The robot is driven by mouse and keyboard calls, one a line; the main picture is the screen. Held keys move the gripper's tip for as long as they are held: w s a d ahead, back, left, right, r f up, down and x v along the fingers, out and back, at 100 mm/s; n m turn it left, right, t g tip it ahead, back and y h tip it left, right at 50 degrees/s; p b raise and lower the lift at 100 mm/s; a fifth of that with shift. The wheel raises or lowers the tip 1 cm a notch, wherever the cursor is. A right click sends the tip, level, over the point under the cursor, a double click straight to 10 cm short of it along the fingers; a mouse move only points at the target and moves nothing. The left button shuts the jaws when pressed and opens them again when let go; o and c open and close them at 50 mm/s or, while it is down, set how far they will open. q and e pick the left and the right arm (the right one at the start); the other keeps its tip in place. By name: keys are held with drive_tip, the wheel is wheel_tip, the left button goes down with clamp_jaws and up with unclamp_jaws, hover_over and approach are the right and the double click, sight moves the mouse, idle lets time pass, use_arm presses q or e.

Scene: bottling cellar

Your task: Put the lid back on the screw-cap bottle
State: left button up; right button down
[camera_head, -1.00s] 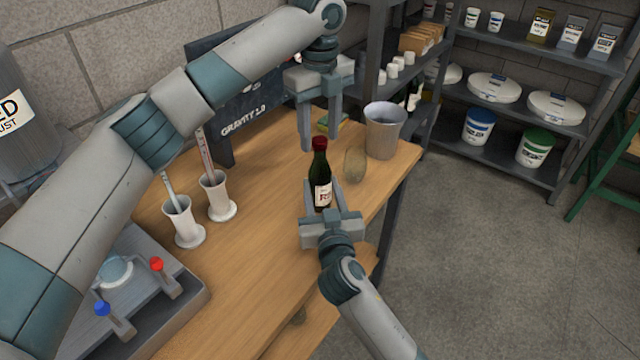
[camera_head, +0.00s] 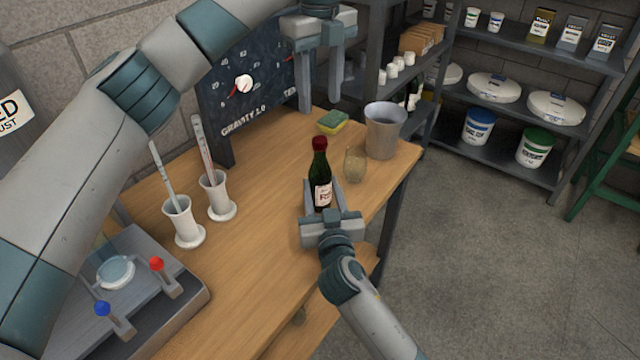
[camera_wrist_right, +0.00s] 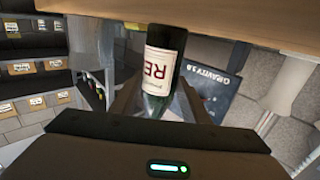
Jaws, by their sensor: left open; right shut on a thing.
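The dark green screw-cap bottle (camera_head: 321,168) stands upright over the wooden bench. A dark red lid (camera_head: 320,143) sits on top of its neck; I cannot tell how tight it is. My right gripper (camera_head: 323,190) is shut on the bottle's body around the label. The right wrist view shows the bottle (camera_wrist_right: 164,62) inverted between the fingers, its label readable in part, with the lid out of sight. My left gripper (camera_head: 320,101) is open and empty, fingers pointing down, above and behind the bottle, apart from the lid.
On the bench (camera_head: 255,255), a glass (camera_head: 354,165), a grey bucket (camera_head: 385,133) and a sponge (camera_head: 333,122) stand beyond the bottle. A dark gauge board (camera_head: 245,110) rises behind. The bench's front middle is clear.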

use_arm(q)
drive_tip(key=shift+r, duration=1.45)
use_arm(e)
drive_tip(key=c, duration=0.9)
unclamp_jaws()
drive_tip(key=shift+s, duration=0.1)
use_arm(q)
wheel_tip(320, 180, down, 3)
drive_tip(key=b, duration=0.2)
drive_tip(key=shift+r+b, duration=0.2)
drive_tip(key=shift+b, duration=0.1)
use_arm(e)
drive_tip(key=s+d, duration=0.1)
drive_tip(key=s, duration=1)
drive_tip(key=s+d, duration=0.1)
drive_tip(key=s, duration=0.5)
drive_tip(key=shift+d, duration=0.35)
drive_tip(key=shift+d, duration=0.1)
